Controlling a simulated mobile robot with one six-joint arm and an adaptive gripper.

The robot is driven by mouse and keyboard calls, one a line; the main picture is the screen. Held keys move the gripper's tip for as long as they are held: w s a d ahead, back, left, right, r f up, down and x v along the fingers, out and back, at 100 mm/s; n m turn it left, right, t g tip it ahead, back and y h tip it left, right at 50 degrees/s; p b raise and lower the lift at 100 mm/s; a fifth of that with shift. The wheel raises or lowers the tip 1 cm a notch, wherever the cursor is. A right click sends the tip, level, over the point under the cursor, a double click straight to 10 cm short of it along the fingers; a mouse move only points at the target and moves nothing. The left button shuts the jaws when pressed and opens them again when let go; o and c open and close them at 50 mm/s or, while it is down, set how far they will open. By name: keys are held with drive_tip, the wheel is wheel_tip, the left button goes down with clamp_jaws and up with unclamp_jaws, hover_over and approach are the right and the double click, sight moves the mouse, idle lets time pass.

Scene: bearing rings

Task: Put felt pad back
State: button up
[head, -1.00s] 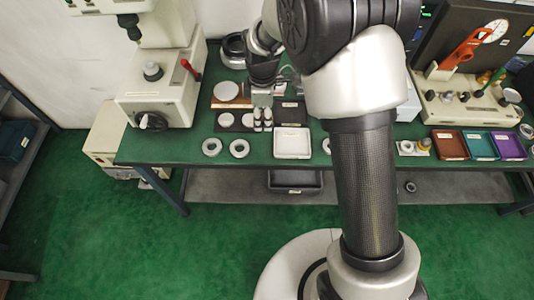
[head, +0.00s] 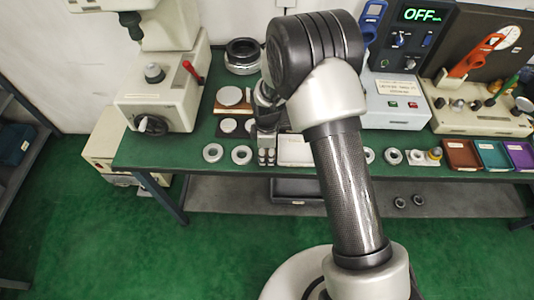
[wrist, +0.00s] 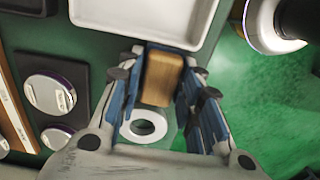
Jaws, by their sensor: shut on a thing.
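My gripper (wrist: 153,105) is shut on a tan, wood-coloured block, which I take to be the felt pad (wrist: 160,78). The block sits between the blue-grey fingers in the wrist view; no felt face can be made out. In the head view my gripper (head: 266,156) is over the front part of the green bench, just left of the white tray (head: 296,150), and the block is hidden there. The tray (wrist: 150,22) also shows beyond the fingers in the wrist view. A pale ring (wrist: 143,126) lies below the held block.
A black plate with two pale discs (wrist: 50,93) is left of the fingers. Two rings (head: 213,153) (head: 242,155) lie near the bench's front edge. A microscope-like machine (head: 160,90) stands left. Brown, teal and purple trays (head: 461,154) are at the right.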

sight(267, 153)
drive_tip(key=shift+r, duration=0.1)
drive_tip(key=shift+f, duration=0.25)
drive_tip(key=o, duration=0.9)
drive_tip(key=shift+r, duration=0.1)
drive_tip(key=shift+o, duration=0.2)
wheel_tip(267, 153, up, 12)
drive_tip(key=p, duration=0.3)
drive_tip(key=shift+r+p, duration=0.2)
drive_tip(key=shift+p, duration=0.15)
